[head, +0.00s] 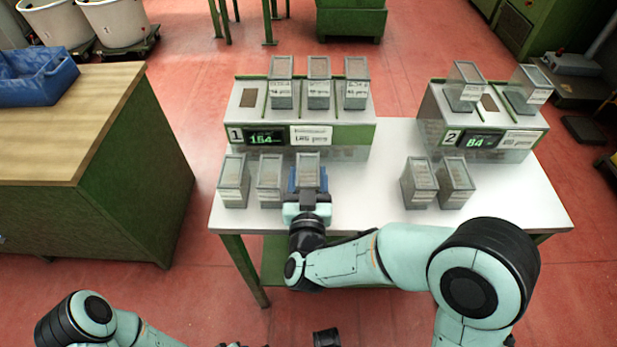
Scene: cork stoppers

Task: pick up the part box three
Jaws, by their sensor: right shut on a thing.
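Three clear, grey-tinted part boxes stand in a row at the table's front left: a left one (233,181), a middle one (269,181) and a third, right one (308,164). My right gripper (308,183) reaches the third box from the front, its blue fingers on either side of it. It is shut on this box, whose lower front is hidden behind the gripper. The box looks upright; I cannot tell whether it touches the table. Part of my left arm shows at the bottom left, but its fingers are not in view.
Behind stands scale 1 (243,137), reading 154, with three boxes on top. Scale 2 (453,152), reading 84, bears two boxes. Two more boxes (419,180) (455,182) stand before it. The white table (370,185) is clear between the front groups. A wooden-topped bench (70,120) is left.

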